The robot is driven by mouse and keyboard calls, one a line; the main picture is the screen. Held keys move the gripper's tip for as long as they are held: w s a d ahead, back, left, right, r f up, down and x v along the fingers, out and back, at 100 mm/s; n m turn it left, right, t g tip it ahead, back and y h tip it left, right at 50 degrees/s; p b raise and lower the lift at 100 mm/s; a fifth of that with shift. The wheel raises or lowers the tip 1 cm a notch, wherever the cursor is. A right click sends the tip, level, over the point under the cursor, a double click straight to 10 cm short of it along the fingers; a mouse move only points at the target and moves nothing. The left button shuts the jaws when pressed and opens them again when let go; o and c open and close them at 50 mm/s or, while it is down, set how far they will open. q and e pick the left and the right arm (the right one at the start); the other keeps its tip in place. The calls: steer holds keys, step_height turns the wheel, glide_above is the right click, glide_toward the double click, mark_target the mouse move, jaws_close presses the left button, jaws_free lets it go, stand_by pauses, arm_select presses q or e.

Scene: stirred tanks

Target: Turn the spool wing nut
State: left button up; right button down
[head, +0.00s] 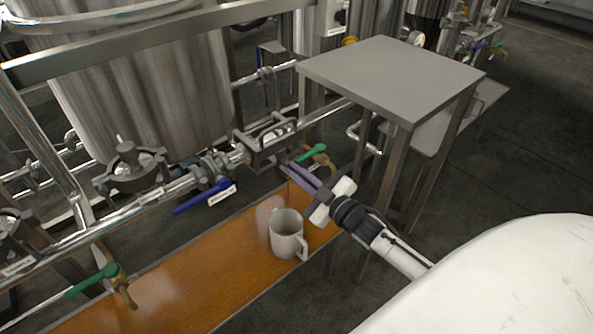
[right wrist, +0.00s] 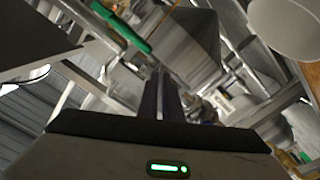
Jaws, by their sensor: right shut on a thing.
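My right gripper (head: 290,168) reaches in from the lower right in the head view. Its two dark fingers lie close together, their tips at the near lower side of the framed spool piece (head: 270,137) in the steel pipe line. The fingers are shut on the spool wing nut, which is too small and covered to make out. In the right wrist view the narrow finger pair (right wrist: 161,90) points away to the pipework. My left gripper is not in view.
A green-handled valve (head: 312,154) is close beside my right fingers. A blue valve lever (head: 202,196) is further left. A white mug (head: 287,236) stands on the wooden board (head: 190,285) below. A grey metal table (head: 390,75) stands close at the right.

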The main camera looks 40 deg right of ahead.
steer(key=m+p, duration=0.2)
steer(key=m, duration=0.2)
steer(key=shift+m+p, duration=0.55)
steer(key=shift+m, duration=0.65)
steer(key=c, duration=1.9)
jaws_free()
steer(key=shift+c, duration=0.2)
steer(key=s+p, duration=0.1)
steer(key=s, duration=0.9)
steer(key=shift+s+d, duration=0.2)
steer(key=shift+d, duration=0.15)
